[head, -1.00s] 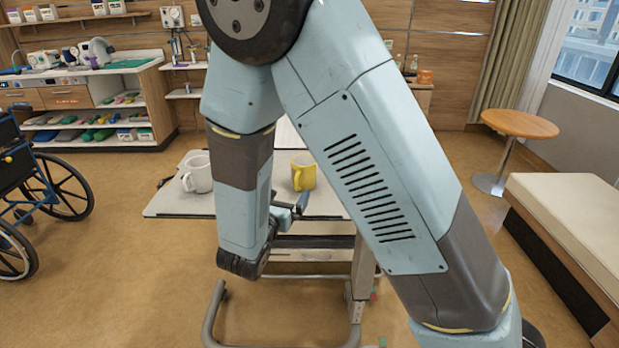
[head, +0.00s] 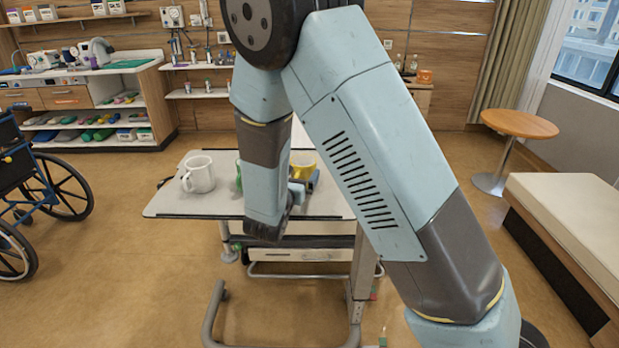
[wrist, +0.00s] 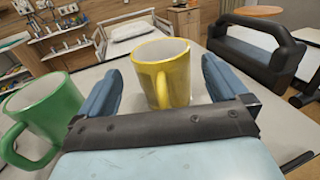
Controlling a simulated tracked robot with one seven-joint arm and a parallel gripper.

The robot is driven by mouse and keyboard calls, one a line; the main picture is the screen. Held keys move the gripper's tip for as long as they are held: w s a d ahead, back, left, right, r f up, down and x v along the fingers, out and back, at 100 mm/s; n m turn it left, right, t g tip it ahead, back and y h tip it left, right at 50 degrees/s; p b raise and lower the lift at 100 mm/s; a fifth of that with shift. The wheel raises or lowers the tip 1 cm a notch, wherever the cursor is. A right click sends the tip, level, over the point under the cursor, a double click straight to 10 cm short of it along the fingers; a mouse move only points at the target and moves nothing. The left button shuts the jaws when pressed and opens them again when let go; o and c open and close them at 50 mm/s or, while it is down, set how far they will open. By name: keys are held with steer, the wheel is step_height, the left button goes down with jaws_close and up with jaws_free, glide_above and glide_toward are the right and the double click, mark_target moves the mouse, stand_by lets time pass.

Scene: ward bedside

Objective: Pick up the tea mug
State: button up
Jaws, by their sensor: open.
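A yellow mug (head: 303,165) stands upright on the overbed table (head: 165,207), partly behind my gripper in the head view. In the wrist view the yellow mug (wrist: 162,75) stands between the two blue fingers of my gripper (wrist: 160,66), its handle facing the camera. The gripper is open, with a gap seen on each side of the mug. A green mug (wrist: 42,120) is left of the fingers; in the head view only a sliver of it (head: 238,176) shows behind my arm. Which one is the tea mug is not marked.
A wheelchair (head: 45,185) is at the left and a couch (head: 575,215) at the right. A round wooden table (head: 520,124) stands at the back right. The table's front left part is bare. A bed (wrist: 135,35) shows beyond the table.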

mark_target(299, 170)
steer(key=x, duration=0.3)
steer(key=shift+w+d, duration=0.15)
steer(key=shift+w, duration=0.1)
steer(key=shift+c, duration=0.2)
steer(key=c, duration=1)
steer(key=shift+c, duration=0.4)
steer(key=shift+r, duration=0.15)
